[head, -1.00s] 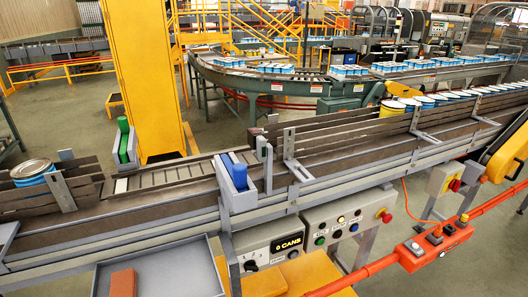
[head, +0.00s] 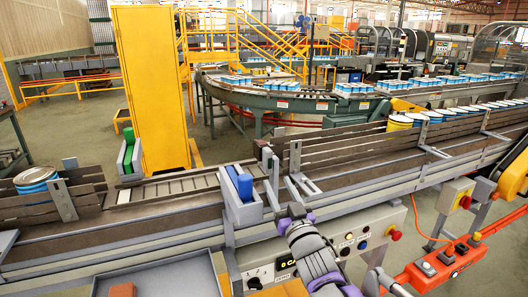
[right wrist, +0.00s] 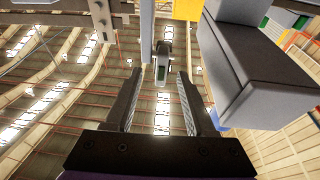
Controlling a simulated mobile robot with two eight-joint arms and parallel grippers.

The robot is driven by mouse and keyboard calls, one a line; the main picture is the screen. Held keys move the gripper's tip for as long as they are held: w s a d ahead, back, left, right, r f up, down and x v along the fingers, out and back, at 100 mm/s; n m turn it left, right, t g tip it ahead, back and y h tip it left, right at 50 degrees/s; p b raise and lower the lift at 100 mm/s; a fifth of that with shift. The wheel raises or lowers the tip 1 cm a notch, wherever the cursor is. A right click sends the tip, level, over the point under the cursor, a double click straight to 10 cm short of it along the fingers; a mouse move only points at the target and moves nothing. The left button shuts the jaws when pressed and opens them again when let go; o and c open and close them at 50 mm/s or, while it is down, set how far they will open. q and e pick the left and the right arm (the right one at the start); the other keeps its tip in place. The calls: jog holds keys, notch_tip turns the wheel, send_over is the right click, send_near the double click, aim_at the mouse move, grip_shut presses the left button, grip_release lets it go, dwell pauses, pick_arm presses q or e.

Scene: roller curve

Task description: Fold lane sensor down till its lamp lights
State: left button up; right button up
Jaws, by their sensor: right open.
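The lane sensor appears to be the small grey upright unit (head: 267,163) at the lane's near rail, just right of the blue pad. In the right wrist view a grey rounded body with a dark green window (right wrist: 162,63), likely the same sensor, shows beyond and between my fingertips. It seems to stand up; I cannot make out a lit lamp. My right gripper (head: 292,211), with purple parts, is in front of the near rail, right of and below the sensor. Its two dark fingers (right wrist: 160,82) are open with nothing held between them. My left gripper is not in view.
A blue pad in a grey holder (head: 242,200) stands close left of my right gripper; a grey block fills the wrist view's upper right. A metal bracket (head: 300,183) is close by. A button panel (head: 362,235) lies below, partly behind my arm.

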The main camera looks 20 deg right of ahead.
aim_at(264, 145)
jog(key=r, duration=0.1)
jog(key=w+r+n+t+y, duration=0.1)
jog(key=shift+w+r+t, duration=0.1)
jog(key=shift+r+t, duration=0.2)
jog(key=shift+r, duration=0.05)
jog(key=p+x, duration=0.1)
jog(key=x, duration=0.9)
jog(key=shift+w+p, duration=0.15)
jog(key=shift+p, duration=0.2)
grip_shut()
dwell(0.6)
